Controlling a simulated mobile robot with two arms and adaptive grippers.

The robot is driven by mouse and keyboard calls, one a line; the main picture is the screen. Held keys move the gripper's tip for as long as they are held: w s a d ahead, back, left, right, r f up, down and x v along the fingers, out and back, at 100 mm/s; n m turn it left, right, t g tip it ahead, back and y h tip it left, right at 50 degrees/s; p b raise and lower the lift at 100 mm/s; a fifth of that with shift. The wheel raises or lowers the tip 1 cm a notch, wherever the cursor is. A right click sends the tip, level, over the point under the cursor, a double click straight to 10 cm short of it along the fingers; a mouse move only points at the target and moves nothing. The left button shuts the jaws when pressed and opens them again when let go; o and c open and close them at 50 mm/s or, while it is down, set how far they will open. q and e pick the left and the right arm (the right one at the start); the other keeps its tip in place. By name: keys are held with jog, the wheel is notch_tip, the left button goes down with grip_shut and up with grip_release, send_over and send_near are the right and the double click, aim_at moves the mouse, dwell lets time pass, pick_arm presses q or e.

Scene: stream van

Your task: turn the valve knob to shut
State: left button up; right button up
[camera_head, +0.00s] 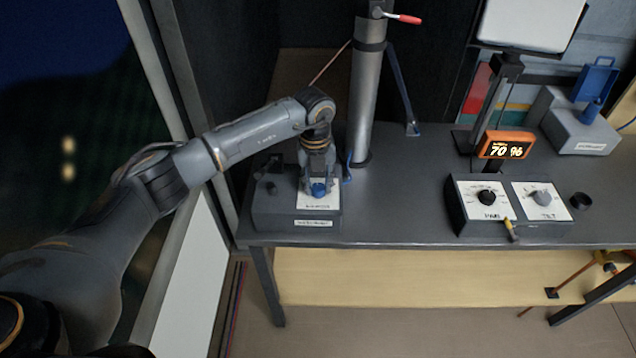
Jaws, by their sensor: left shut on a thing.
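The valve knob (319,189) is blue and sits on a white plate on top of a dark grey box (270,212) at the left end of the table. My left gripper (318,183) reaches down from above and is shut on the blue knob. The fingers hide part of the knob and its plate, and the plate's lettering is too small to read. My right gripper is not in view.
A metal mast (365,100) with a red-handled lever stands just behind the box. A control panel with two dials (510,205) and an orange display (507,145) are to the right. The grey table (400,205) is clear between them.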

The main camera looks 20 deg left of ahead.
aim_at(317, 188)
pick_arm(q)
jog(key=n, duration=0.5)
dwell(0.7)
jog(key=o, duration=1.1)
jog(key=shift+o, duration=0.2)
notch_tip(317, 188, up, 12)
jog(key=shift+s+a, duration=0.15)
jog(key=shift+s, duration=0.05)
